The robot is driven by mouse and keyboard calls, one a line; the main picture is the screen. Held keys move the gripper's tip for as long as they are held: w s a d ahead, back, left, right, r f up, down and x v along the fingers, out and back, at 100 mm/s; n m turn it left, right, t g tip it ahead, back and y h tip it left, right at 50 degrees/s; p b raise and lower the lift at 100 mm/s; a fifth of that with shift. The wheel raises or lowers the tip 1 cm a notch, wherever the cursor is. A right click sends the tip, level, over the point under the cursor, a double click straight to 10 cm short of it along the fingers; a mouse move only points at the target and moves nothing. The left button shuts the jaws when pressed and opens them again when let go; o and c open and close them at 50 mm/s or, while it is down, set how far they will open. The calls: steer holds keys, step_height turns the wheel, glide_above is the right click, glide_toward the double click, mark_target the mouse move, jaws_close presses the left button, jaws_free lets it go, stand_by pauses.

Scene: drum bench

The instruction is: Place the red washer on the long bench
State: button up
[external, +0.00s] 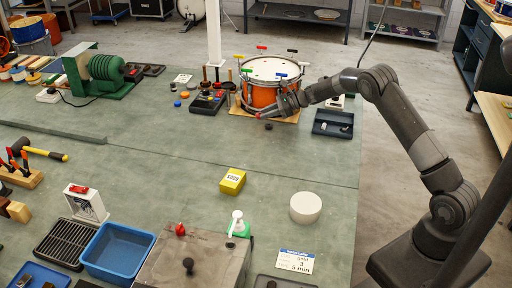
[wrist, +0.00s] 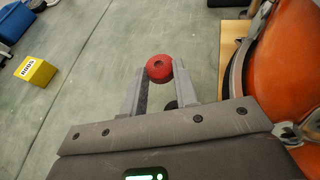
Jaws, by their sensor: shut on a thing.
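I cannot tell whether the washer touches that top. The drum stands on a wooden board and fills the right of the wrist view (wrist: 285,70).
A yellow box (external: 232,181) and a white disc (external: 305,207) stand nearer the front. The bench between drum and yellow box is mostly clear.

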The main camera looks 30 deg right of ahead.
mark_target(260, 130)
steer(key=x, duration=0.3)
steer(key=shift+s+f, duration=0.15)
steer(key=shift+f, duration=2.05)
steer(key=shift+f, duration=0.15)
steer(key=o, duration=1)
steer(key=shift+o, duration=0.2)
